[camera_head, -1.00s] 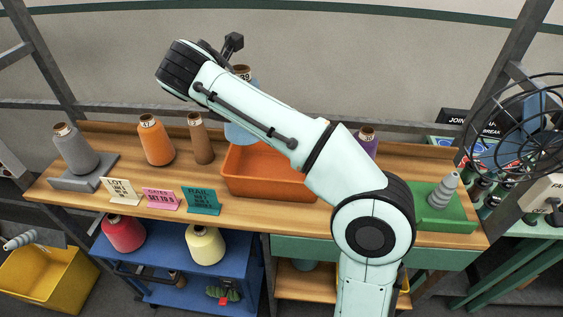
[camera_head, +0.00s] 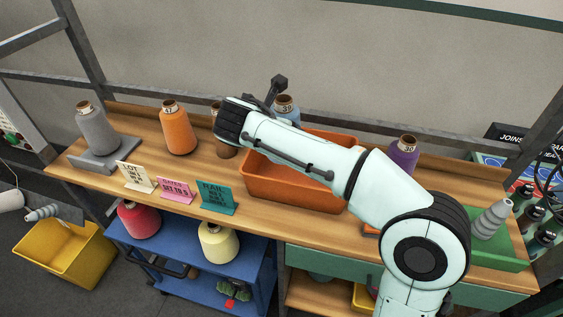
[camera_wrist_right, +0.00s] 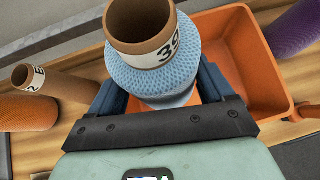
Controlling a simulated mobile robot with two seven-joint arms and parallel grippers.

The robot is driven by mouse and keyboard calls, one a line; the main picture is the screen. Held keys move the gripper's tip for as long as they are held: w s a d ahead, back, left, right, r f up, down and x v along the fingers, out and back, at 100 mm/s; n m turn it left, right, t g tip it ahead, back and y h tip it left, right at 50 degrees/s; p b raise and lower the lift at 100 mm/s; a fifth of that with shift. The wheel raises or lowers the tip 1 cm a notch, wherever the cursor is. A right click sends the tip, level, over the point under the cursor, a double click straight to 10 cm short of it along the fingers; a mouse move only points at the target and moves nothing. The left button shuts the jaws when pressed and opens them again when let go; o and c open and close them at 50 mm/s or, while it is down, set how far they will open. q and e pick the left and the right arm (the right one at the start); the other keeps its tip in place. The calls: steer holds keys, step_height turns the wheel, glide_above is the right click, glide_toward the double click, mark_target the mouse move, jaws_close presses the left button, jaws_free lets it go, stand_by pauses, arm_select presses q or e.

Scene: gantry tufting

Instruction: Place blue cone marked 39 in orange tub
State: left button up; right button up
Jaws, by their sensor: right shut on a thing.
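The blue cone (camera_head: 287,112) has a brown tube top with a label reading 39, clear in the right wrist view (camera_wrist_right: 150,77). My right gripper (camera_wrist_right: 158,92) is shut around its blue body, one dark finger on each side. In the head view my wrist hides the gripper and the cone's lower part. The orange tub (camera_head: 290,189) stands on the wooden bench; my forearm crosses in front of its back part. In the wrist view the tub (camera_wrist_right: 262,62) lies just right of and behind the cone. Its visible inside looks empty. My left gripper is not in view.
Left of the tub stand a brown cone (camera_head: 224,150), an orange cone (camera_head: 178,130) and a grey cone (camera_head: 97,132). Three signs line the front edge, including a teal one (camera_head: 216,198). A purple cone (camera_head: 403,156) and green tray (camera_head: 500,252) are right.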

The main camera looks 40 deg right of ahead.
step_height(320, 180, down, 8)
steer(key=shift+w+f+b, duration=0.1)
steer(key=shift+w+b, duration=0.05)
steer(key=shift+b, duration=0.65)
steer(key=o, duration=1.2)
arm_select(q)
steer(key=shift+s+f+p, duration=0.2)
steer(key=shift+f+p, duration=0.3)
steer(key=shift+p, duration=0.1)
arm_select(e)
steer(key=v, duration=1.2)
steer(key=shift+a, duration=0.1)
